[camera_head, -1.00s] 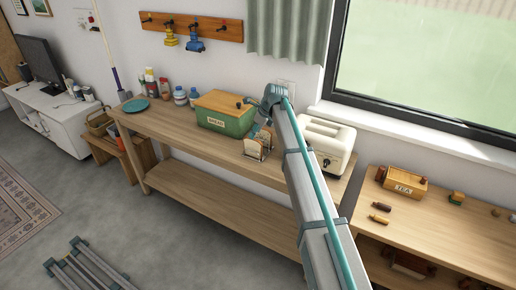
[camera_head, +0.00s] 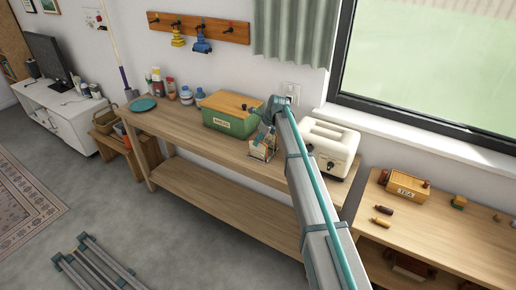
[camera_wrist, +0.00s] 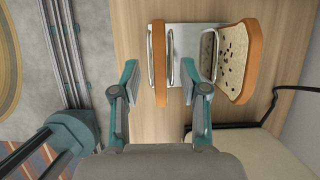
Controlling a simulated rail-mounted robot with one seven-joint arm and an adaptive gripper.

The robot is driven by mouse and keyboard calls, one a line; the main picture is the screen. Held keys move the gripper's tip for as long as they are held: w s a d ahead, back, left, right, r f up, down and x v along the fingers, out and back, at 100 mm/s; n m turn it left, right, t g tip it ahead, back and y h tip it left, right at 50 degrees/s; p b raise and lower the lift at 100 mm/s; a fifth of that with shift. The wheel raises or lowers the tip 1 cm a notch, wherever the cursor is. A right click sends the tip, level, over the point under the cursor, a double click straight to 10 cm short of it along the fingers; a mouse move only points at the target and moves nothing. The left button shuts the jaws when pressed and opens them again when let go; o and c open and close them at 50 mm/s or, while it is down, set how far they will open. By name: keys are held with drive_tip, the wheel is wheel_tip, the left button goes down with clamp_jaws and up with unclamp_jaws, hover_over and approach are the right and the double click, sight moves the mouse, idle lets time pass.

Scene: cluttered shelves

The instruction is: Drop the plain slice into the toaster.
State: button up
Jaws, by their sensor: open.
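A slice with no seeds showing (camera_wrist: 159,62) stands in a wire rack (camera_wrist: 186,28) in the wrist view, seen nearly edge-on. A seeded slice (camera_wrist: 234,62) stands at the rack's right side. My gripper (camera_wrist: 167,84) is open, with one finger on each side of the unseeded slice in the picture; I see no contact. In the head view my gripper (camera_head: 266,132) is at the rack and partly covers it and the slices. The cream toaster (camera_head: 329,146) stands to the right of the rack, behind my arm. Part of it shows at lower right in the wrist view (camera_wrist: 268,150).
A green bread box (camera_head: 229,121) with a wooden lid stands just behind and left of the rack. Bottles (camera_head: 186,95) and a teal plate (camera_head: 143,104) are farther left on the bench (camera_head: 190,129). A tea box (camera_head: 407,186) is on the right-hand bench.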

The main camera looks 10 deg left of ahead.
sight(258, 149)
drive_tip(key=shift+x, duration=1.1)
drive_tip(key=shift+f, duration=0.25)
clamp_jaws()
